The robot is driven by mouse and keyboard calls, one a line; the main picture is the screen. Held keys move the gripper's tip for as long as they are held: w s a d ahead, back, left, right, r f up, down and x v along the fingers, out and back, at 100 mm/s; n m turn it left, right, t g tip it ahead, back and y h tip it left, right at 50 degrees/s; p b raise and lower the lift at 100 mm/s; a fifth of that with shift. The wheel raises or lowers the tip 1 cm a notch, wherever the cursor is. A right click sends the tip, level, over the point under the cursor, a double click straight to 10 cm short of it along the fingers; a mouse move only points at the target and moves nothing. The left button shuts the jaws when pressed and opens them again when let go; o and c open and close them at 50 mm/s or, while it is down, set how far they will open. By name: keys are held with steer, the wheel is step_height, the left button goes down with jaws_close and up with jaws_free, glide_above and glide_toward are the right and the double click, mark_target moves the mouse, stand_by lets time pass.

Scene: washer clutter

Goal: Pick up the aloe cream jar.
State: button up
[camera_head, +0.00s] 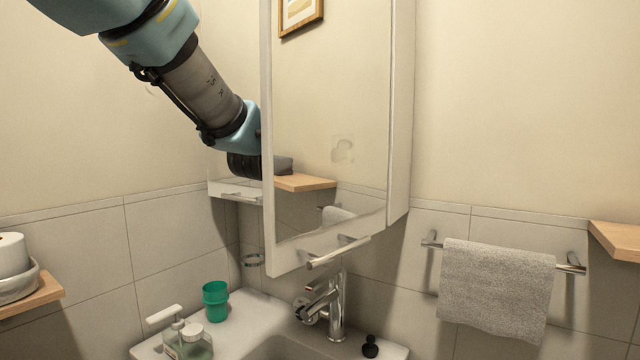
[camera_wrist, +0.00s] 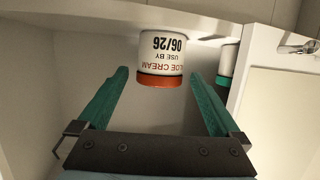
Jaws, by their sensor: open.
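The aloe cream jar (camera_wrist: 162,54) is white with an orange-red lid and printed "ALOE CREAM, USE BY 06/26". Its text appears upside down in the wrist view, with the lid end nearer my gripper. My gripper (camera_wrist: 159,76) is open, its two teal fingers on either side of the jar's lid end, with a visible gap on each side. I cannot tell how far the fingertips reach along the jar. In the head view my arm goes behind the open mirrored cabinet door (camera_head: 330,130), which hides the gripper and jar.
The cabinet's white side wall is at left and a white door (camera_wrist: 275,110) at right. Below are a sink (camera_head: 290,345), green cup (camera_head: 215,302) and soap dispenser (camera_head: 185,340).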

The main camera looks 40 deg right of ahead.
steer(key=shift+p+x, duration=0.9)
steer(key=shift+x, duration=0.95)
steer(key=c, duration=1.3)
